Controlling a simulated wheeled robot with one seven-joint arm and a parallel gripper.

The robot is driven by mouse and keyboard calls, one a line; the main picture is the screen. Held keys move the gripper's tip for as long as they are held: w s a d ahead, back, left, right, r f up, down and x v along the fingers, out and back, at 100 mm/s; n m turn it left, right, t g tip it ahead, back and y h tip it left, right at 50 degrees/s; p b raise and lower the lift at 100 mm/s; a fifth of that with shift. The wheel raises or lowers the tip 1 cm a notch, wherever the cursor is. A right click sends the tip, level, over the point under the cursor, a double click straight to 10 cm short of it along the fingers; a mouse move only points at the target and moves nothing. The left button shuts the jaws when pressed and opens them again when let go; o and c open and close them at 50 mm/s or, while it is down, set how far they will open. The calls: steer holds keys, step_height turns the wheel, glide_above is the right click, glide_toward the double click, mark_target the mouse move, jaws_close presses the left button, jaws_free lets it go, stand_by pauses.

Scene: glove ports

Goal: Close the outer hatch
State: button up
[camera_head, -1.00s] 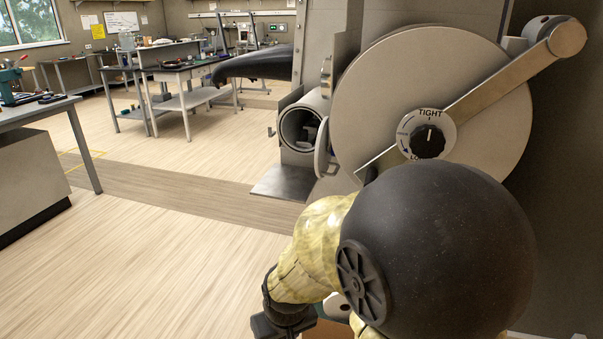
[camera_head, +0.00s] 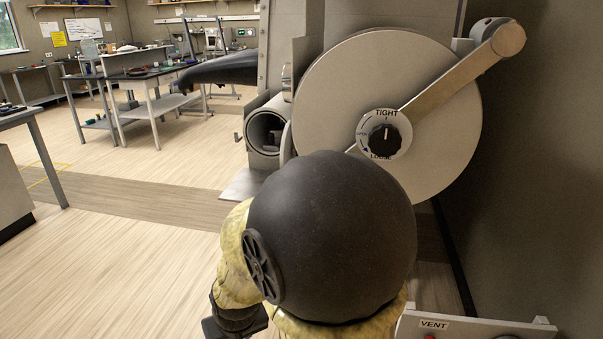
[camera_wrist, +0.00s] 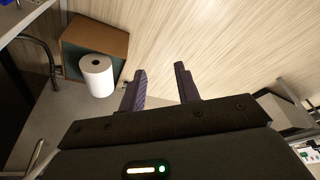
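The outer hatch is probably the large round grey disc (camera_head: 445,130) at the right of the head view. A metal bar (camera_head: 462,72) runs from its centre to a pivot at the upper right. A black knob (camera_head: 385,141) at its centre has its white mark up towards TIGHT. My arm hides its lower left part, and I cannot tell whether it sits sealed against an opening. A smaller open round port (camera_head: 266,131) is to its left. My gripper (camera_wrist: 160,84) is open and empty, with its fingers apart over the floor, well below the hatch.
A panel marked VENT (camera_head: 433,324) is at the lower right. In the wrist view, a white roll (camera_wrist: 97,77) stands by a brown box (camera_wrist: 84,39). A workbench (camera_head: 22,116) is at the left; the wood floor (camera_head: 120,270) between is clear.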

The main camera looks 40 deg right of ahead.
steer(key=w+d+r+m+t+h+p, duration=0.35)
steer(key=w+d+m+t, duration=0.35)
steer(key=w+d+m, duration=0.85)
steer(key=s+d+r+m+t+h, duration=0.1)
steer(key=d+r+m+t+h, duration=0.2)
steer(key=d+m, duration=0.3)
steer(key=s+d+r+m+t+h+p, duration=0.1)
steer(key=d+r+m+t+h, duration=0.2)
steer(key=d+m, duration=0.4)
steer(key=shift+s+d+r+t+h+p, duration=0.3)
steer(key=shift+d+t+h, duration=0.15)
steer(key=shift+d, duration=0.1)
steer(key=shift+w, duration=0.1)
steer(key=p+x, duration=0.3)
steer(key=x, duration=1.4)
steer(key=shift+w+d, duration=0.1)
steer(key=shift+d, duration=0.05)
steer(key=shift+f, duration=0.1)
steer(key=shift+c, duration=0.3)
